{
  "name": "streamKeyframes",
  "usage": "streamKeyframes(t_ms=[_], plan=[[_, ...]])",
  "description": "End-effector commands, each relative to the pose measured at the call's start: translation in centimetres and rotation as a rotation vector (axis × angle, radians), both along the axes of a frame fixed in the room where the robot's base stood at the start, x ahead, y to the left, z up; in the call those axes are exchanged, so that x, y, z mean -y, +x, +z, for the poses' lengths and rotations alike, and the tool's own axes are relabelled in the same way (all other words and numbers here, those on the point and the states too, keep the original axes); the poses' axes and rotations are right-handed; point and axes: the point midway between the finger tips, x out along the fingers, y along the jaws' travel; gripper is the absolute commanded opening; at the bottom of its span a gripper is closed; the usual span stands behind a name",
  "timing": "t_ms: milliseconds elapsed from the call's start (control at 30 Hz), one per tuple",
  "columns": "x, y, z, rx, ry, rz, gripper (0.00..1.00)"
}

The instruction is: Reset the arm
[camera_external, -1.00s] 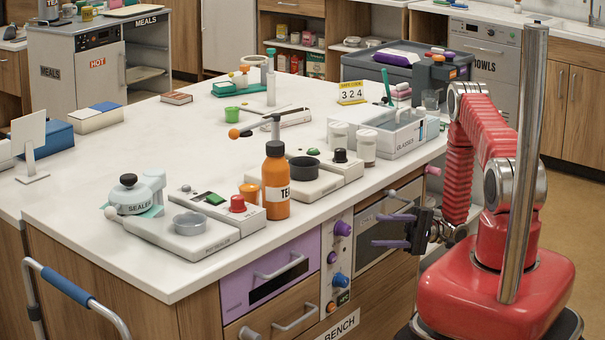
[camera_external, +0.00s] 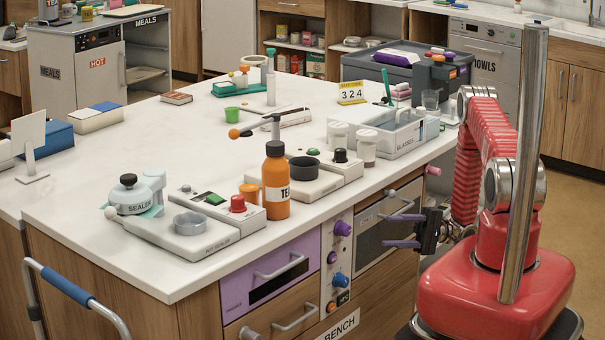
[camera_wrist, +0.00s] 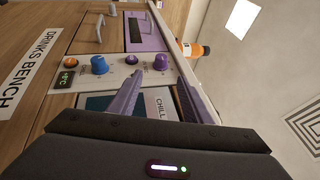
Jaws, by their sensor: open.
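My gripper (camera_external: 400,231) is open and empty, with two purple fingers apart and pointing left. It hangs in front of the bench, near the oven-like door (camera_external: 384,236) and below the edge of the worktop. In the wrist view the purple fingers of my gripper (camera_wrist: 158,98) stand apart with nothing between them. They face the bench front, seen turned sideways. My red arm is folded above its base at the right of the outside view.
The white worktop (camera_external: 120,250) holds an orange bottle (camera_external: 276,190), a sealer (camera_external: 139,196) and a grey carrier (camera_external: 392,134). Blue and purple knobs (camera_external: 342,229) and a purple drawer (camera_external: 270,277) are left of my gripper. Floor is free at the right.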

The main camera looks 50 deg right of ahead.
Motion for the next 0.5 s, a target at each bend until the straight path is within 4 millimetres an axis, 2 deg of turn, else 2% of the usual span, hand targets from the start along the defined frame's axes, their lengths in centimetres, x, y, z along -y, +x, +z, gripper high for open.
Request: streamKeyframes(t_ms=[200,400,500], plan=[[-0.6,-0.4,-1.5,-0.152,0.000,0.051,0.44],[-2.5,-2.9,-3.5,-0.362,-0.008,0.153,0.44],[-3.1,-4.1,-3.8,-0.452,-0.032,0.201,0.44]])
